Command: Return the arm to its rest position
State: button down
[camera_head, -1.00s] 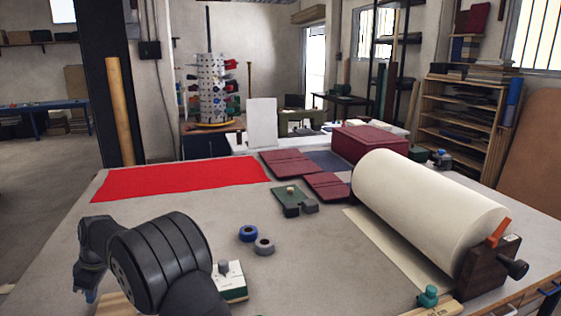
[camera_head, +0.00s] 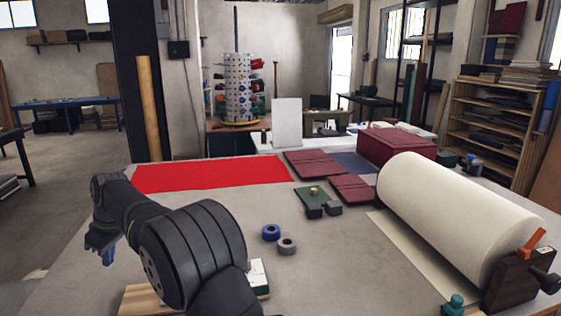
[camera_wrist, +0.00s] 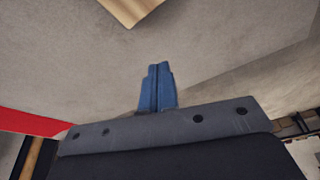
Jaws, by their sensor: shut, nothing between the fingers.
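My gripper (camera_head: 101,256) hangs at the left of the table in the head view, its blue fingers pointing down. In the wrist view the blue fingers (camera_wrist: 158,88) are closed together with nothing between them. My dark arm reaches in from the bottom of the head view and hides part of the table. The gripper is apart from the objects on the table.
A red cloth (camera_head: 210,174) lies flat at the back left of the grey table (camera_head: 350,285).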

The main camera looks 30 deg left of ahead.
jog(key=shift+w+d+r+m+t, duration=0.1)
jog(key=shift+d+r+m+t, duration=0.15)
jog(key=shift+d+m, duration=0.45)
jog(key=shift+w+d+r+m+t, duration=0.1)
jog(key=shift+d+m+t, duration=0.25)
jog(key=shift+m, duration=0.55)
jog(key=shift+d, duration=0.1)
jog(key=c, duration=0.8)
grip_release()
jog(key=o, duration=0.8)
jog(key=shift+w+d+r+m, duration=0.7)
jog(key=shift+w+d+r, duration=0.2)
jog(key=shift+d+r, duration=0.2)
jog(key=shift+c, duration=0.2)
jog(key=shift+o, duration=0.2)
jog(key=w+d+r+m+t, duration=0.1)
jog(key=w+d+r+m, duration=0.2)
jog(key=w+d+r, duration=0.1)
jog(key=shift+d, duration=0.8)
jog(key=w+d+r+m+t, duration=0.1)
jog(key=w+d+r+m, duration=0.2)
jog(key=d, duration=0.3)
jog(key=w+d+r+m+t, duration=0.1)
jog(key=w+d+r+m, duration=0.15)
jog(key=d, duration=0.25)
jog(key=x, duration=0.9)
jog(key=shift+w+d+f+m, duration=0.15)
jog(key=shift+w+f+m, duration=0.2)
jog(key=shift+m, duration=0.1)
